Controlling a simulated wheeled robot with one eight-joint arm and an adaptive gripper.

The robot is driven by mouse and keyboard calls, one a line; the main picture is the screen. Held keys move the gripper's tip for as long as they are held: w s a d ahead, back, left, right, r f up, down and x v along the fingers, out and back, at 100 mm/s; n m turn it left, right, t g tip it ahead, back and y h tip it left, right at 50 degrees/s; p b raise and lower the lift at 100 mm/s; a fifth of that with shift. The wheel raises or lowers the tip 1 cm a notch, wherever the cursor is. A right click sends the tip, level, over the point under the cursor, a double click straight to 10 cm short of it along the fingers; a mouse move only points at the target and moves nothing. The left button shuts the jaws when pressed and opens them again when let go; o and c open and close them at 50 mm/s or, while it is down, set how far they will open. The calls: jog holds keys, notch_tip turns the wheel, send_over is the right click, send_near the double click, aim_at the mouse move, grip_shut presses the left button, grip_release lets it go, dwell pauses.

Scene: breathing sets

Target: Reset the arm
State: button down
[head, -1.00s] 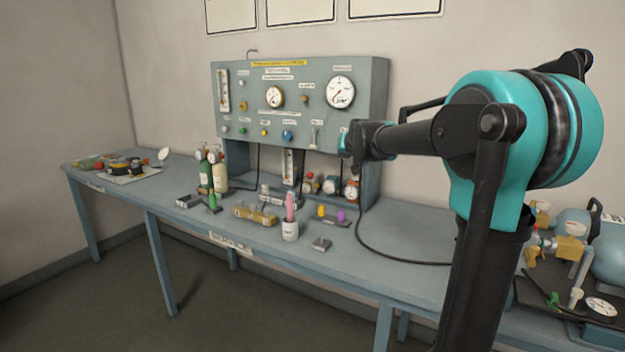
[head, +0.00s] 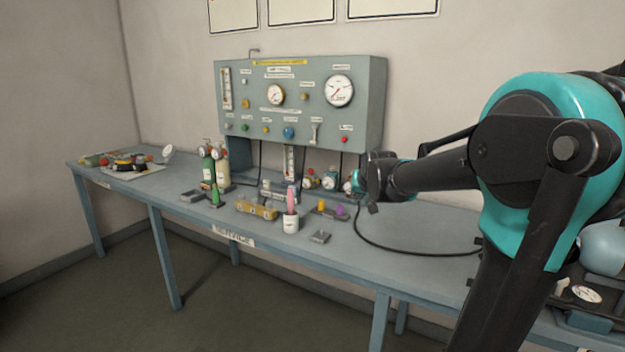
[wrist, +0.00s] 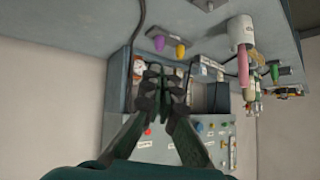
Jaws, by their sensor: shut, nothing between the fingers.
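My gripper (wrist: 162,92) is shut and empty in the wrist view, its fingers meeting in front of the grey test panel (wrist: 180,152). In the head view my arm reaches left from the right side, and the wrist end (head: 372,180) hangs above the bench beside the panel's lower right corner. The fingertips are hard to make out there. The grey test panel (head: 300,118) with gauges stands at the back of the blue-grey bench (head: 340,262).
A white cup (head: 290,223) with a pink item, a yellow block (head: 256,209), green and cream cylinders (head: 208,168) and a small grey block (head: 320,237) stand on the bench. A tray (head: 130,172) lies at the far left. A black hose (head: 390,246) curves along the bench.

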jog(key=s+d+f+g, duration=0.1)
jog(key=s+f+g, duration=0.1)
jog(key=s+f, duration=0.5)
jog(key=s+d+f+g, duration=0.1)
jog(key=s+d+f, duration=0.1)
jog(key=s+f, duration=0.6)
jog(key=s+d+f+g+h, duration=0.1)
jog(key=s+f, duration=0.7)
jog(key=s, duration=0.9)
jog(key=shift+d+n+g, duration=0.4)
jog(key=shift+d+g, duration=0.1)
jog(key=shift+g, duration=0.3)
